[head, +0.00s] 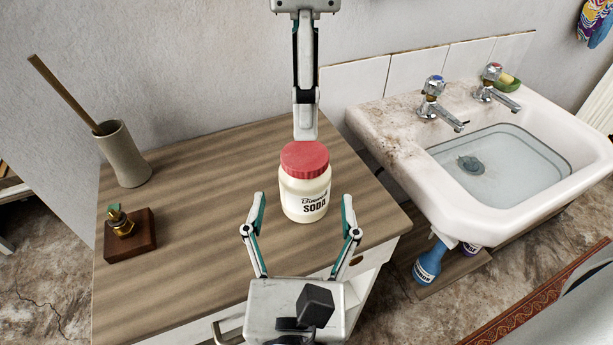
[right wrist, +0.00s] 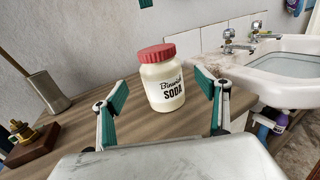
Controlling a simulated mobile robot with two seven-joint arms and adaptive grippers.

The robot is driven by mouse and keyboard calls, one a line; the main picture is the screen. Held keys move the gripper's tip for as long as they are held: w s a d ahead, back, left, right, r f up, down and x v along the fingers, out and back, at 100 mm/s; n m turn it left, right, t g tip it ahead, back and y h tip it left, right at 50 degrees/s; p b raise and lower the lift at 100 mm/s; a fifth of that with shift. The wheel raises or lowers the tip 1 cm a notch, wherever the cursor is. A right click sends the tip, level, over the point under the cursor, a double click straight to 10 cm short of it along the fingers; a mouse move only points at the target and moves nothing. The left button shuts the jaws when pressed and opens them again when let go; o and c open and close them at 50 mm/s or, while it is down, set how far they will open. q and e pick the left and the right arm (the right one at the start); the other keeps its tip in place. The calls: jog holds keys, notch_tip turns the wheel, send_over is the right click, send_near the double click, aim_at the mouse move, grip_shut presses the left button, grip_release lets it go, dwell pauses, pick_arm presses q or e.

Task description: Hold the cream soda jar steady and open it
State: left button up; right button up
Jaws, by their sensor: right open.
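The cream soda jar (head: 305,192) stands upright on the wooden top of a cabinet, its red lid (head: 305,158) on. Its black lettering faces my right gripper. My right gripper (head: 304,203) is open and empty in front of the jar, with one finger to each side in the picture and gaps between. The right wrist view shows the jar (right wrist: 165,88) between and beyond the fingertips. My left gripper (head: 305,128) points down from above, over the lid. The right wrist view shows its tip (right wrist: 145,3) clear above the lid. It is seen edge-on, so its opening is hidden.
A brass fitting on a wooden block (head: 130,235) and a grey holder with a wooden-handled brush (head: 123,155) stand at the left of the cabinet top (head: 190,225). A white sink (head: 390,130) with taps is at the right. Spray bottles (head: 430,262) stand below it.

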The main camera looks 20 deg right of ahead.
aim_at(305, 154)
jog(key=x, duration=0.7)
jog(key=shift+w+d, duration=0.1)
jog(key=shift+w, duration=0.1)
grip_shut()
pick_arm(q)
jog(key=m, duration=1.3)
jog(key=shift+s, duration=0.1)
jog(key=shift+f, duration=4)
